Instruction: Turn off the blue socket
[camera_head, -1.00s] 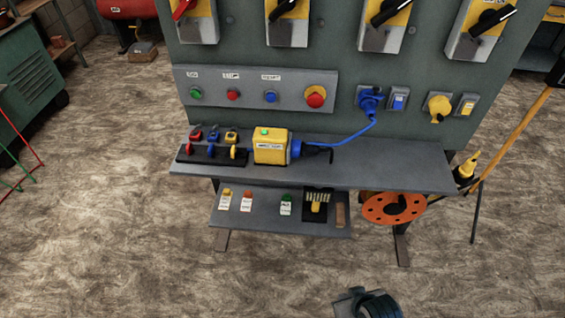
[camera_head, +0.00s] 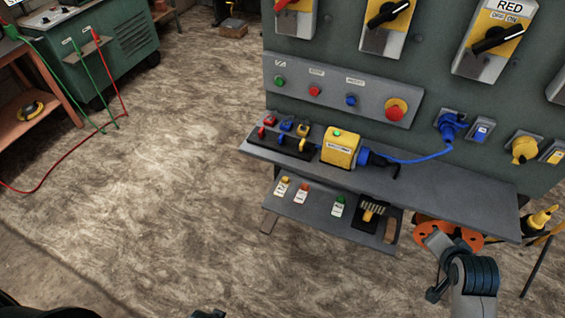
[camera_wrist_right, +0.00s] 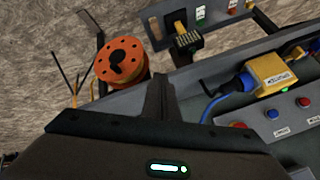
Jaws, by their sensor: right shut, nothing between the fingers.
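The blue socket (camera_head: 449,124) is on the green panel at the right in the head view, with a blue plug in it. A small grey switch box with a blue rocker (camera_head: 482,130) sits just to its right; I cannot read the rocker's position. A blue cable (camera_head: 405,160) runs from the plug to a yellow box (camera_head: 341,148) on the shelf. My right gripper (camera_wrist_right: 160,88) is shut and empty in the right wrist view, over the bench edge. In the head view my right arm is low at the right, apart from the socket.
A yellow socket (camera_head: 524,149) stands right of the blue one. A button panel (camera_head: 330,86) is to the left. The shelf (camera_head: 465,195) juts out below the sockets. An orange reel (camera_wrist_right: 122,62) is below the bench.

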